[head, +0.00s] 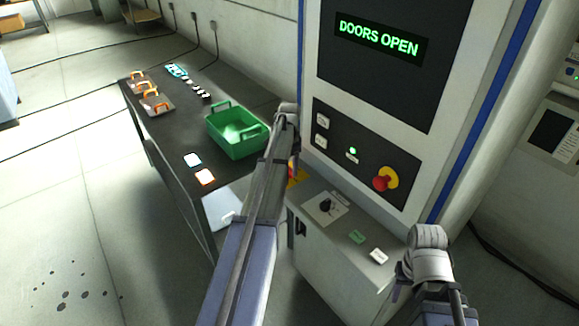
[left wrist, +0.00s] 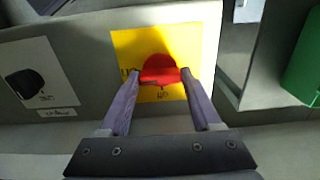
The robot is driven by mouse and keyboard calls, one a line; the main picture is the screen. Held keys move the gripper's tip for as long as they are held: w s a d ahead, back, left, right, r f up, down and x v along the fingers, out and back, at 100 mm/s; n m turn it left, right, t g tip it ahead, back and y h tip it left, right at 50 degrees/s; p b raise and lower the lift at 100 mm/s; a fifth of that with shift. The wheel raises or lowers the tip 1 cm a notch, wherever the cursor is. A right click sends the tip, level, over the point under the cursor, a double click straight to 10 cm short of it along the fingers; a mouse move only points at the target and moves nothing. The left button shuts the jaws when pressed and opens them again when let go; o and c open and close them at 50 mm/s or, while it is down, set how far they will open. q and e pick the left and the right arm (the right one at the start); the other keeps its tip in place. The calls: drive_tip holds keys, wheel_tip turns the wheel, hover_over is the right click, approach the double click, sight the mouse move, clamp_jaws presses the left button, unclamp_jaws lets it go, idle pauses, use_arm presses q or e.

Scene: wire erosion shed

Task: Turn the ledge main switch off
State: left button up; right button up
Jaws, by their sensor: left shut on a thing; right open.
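The main switch, a red knob (left wrist: 158,69) on a yellow plate (left wrist: 125,45), is in the middle of the left wrist view. My left gripper (left wrist: 162,76) is shut on the red knob, one finger at each side. In the head view the yellow plate (head: 300,178) shows at the back of the ledge (head: 345,250), partly hidden by my left arm. The marks on the plate are too blurred to read. My right gripper (head: 399,289) is open, low at the right of the head view, at the ledge's front edge; its fingers are barely visible.
A red emergency stop (head: 382,182) is on the panel above. A dark bench with a green basket (head: 240,145) stands left.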

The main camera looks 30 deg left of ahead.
use_arm(q)
drive_tip(key=c, duration=0.4)
drive_tip(key=n, duration=0.7)
drive_tip(key=shift+n, duration=0.3)
drive_tip(key=n, duration=0.5)
drive_tip(key=shift+n, duration=2.8)
